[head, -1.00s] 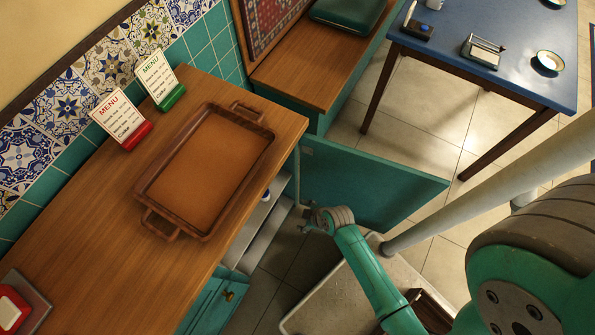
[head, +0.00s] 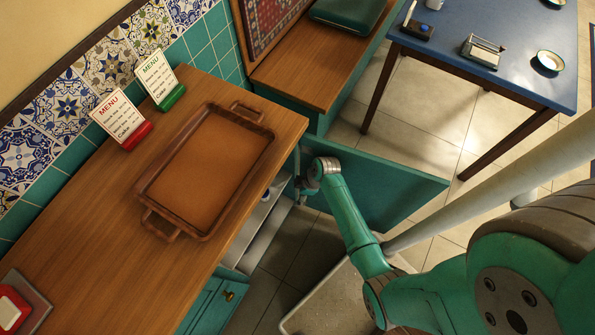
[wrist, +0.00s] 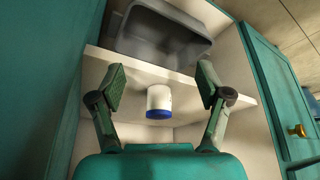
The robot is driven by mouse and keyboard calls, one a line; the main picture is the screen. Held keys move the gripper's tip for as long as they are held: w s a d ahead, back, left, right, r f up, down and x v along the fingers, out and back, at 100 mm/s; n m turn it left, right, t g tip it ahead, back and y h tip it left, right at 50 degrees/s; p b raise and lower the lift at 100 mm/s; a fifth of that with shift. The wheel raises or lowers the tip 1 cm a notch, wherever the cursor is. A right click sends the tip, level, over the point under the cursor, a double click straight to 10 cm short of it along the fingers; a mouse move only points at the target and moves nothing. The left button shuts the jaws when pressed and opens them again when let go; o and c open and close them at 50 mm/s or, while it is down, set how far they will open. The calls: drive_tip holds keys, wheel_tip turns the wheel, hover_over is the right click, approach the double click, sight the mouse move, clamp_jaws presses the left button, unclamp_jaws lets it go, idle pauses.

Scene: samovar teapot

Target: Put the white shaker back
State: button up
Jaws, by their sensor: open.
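The white shaker (wrist: 158,97), a small white cylinder with a blue end, is inside the open teal cabinet (wrist: 262,85) in the wrist view. It is by the front edge of a pale shelf (wrist: 190,84). My gripper (wrist: 161,83) is open, with its two fingers spread to the left and right of the shaker in the picture. No finger visibly touches it. In the head view my gripper (head: 303,186) is at the cabinet opening beside the open door (head: 385,190), its fingers mostly hidden.
The counter (head: 100,225) above holds a brown tray (head: 205,165) and two menu stands (head: 122,120). A blue table (head: 490,45) with small tableware stands at the upper right.

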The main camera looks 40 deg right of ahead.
drive_tip(key=shift+a, duration=0.1)
drive_tip(key=w+a, duration=0.8)
drive_tip(key=shift+w+a, duration=0.1)
drive_tip(key=shift+a, duration=0.1)
drive_tip(key=shift+w+a+f, duration=0.25)
drive_tip(key=shift+f, duration=0.35)
drive_tip(key=c, duration=1.3)
